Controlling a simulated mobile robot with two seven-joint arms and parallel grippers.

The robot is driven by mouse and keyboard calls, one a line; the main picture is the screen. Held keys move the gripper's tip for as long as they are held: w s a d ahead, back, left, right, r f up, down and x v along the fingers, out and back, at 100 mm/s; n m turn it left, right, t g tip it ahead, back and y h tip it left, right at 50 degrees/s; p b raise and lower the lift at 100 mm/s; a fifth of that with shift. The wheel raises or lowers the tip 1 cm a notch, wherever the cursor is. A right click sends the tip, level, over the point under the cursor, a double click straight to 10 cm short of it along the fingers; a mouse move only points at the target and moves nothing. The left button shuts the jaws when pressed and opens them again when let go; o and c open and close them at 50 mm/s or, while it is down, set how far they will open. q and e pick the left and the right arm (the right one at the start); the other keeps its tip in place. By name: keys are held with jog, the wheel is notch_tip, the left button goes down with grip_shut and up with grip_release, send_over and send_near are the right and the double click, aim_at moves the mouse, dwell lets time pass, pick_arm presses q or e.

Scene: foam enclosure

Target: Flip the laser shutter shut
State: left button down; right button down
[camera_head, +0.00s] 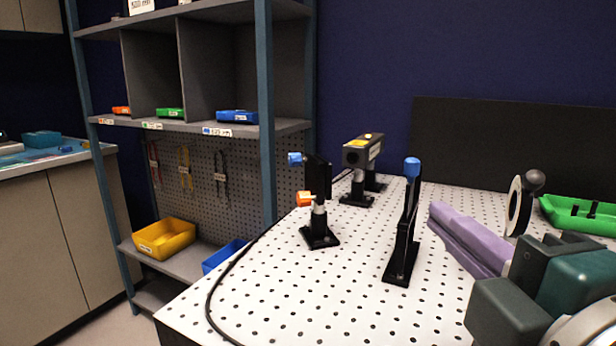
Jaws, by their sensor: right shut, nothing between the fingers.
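A slim black upright stand with a blue knob on top (407,215) is on the perforated white table and looks like the shutter with its lever up; I cannot be sure. The laser (356,155), a grey box on a black post, stands behind it to the left. Between them and the left edge is a black mount (318,185) with a blue and an orange knob. My right gripper (518,285) is shut and empty at the lower right, apart from the stand. My left gripper is out of view.
A purple long block (468,240) lies between the stand and my right gripper. A round white-rimmed part (515,205) with a grey ball and a green tray (585,217) are at the right. A black cable (225,280) runs along the left edge. The front middle of the table is clear.

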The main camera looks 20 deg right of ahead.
jog(key=shift+w, duration=0.1)
jog(key=p, duration=0.2)
send_near(418, 176)
jog(key=w+a+r, duration=0.1)
jog(key=w+a, duration=0.2)
jog(key=w, duration=0.3)
jog(key=d, duration=0.1)
jog(key=w+d, duration=0.1)
jog(key=shift+w+d, duration=0.1)
jog(key=shift+d, duration=0.3)
jog(key=w+d+b, duration=0.1)
jog(key=w+d, duration=0.2)
jog(key=shift+d+b, duration=0.25)
jog(key=shift+b, duration=0.1)
jog(key=shift+w+d, duration=0.15)
